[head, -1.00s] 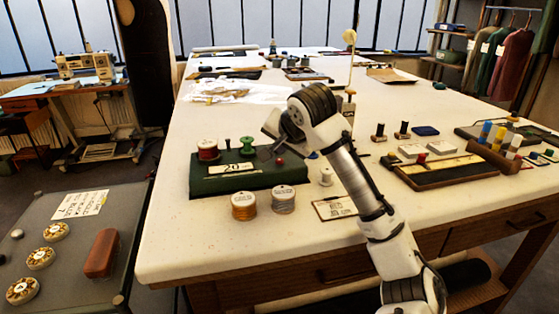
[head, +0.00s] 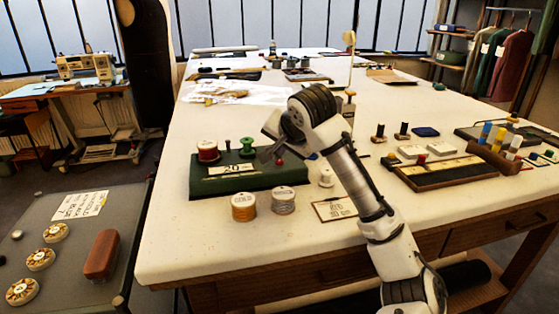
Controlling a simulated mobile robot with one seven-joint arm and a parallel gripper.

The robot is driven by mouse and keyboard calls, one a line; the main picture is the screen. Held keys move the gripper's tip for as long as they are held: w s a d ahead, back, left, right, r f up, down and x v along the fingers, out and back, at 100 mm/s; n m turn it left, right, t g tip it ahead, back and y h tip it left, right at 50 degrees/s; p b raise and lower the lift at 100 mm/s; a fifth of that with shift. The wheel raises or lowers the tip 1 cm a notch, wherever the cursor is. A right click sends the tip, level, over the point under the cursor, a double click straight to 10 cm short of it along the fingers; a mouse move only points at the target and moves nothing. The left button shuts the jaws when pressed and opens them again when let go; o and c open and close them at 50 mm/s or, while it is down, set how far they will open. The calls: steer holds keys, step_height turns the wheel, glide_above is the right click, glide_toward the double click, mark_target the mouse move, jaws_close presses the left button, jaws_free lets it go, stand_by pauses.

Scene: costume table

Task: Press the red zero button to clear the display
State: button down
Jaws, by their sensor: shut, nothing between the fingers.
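A dark green box (head: 215,187) lies near the table's front left. It carries a pale plate (head: 234,170) that seems to read "20". A small round red button (head: 280,162) sits on the box's top, toward its right end. My gripper (head: 266,154) is over the box, just left of the red button and behind the plate. Its fingers are shut with nothing between them. I cannot tell whether the fingertips touch the box. My wrist hides part of the area behind.
An orange spool (head: 244,206) and a grey spool (head: 283,200) stand in front. Another red-topped piece (head: 421,159) is at the right. The front left tabletop is clear.

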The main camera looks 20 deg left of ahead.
steer(key=shift+f, duration=0.1)
stand_by(0.6)
steer(key=shift+f, duration=0.35)
steer(key=shift+f, duration=0.5)
stand_by(0.5)
steer(key=shift+r, duration=0.15)
steer(key=shift+r+p, duration=0.75)
steer(key=shift+r, duration=0.05)
step_height(320, 180, up, 5)
steer(key=p, duration=0.4)
steer(key=shift+p, duration=0.4)
steer(key=shift+f, duration=0.1)
stand_by(0.4)
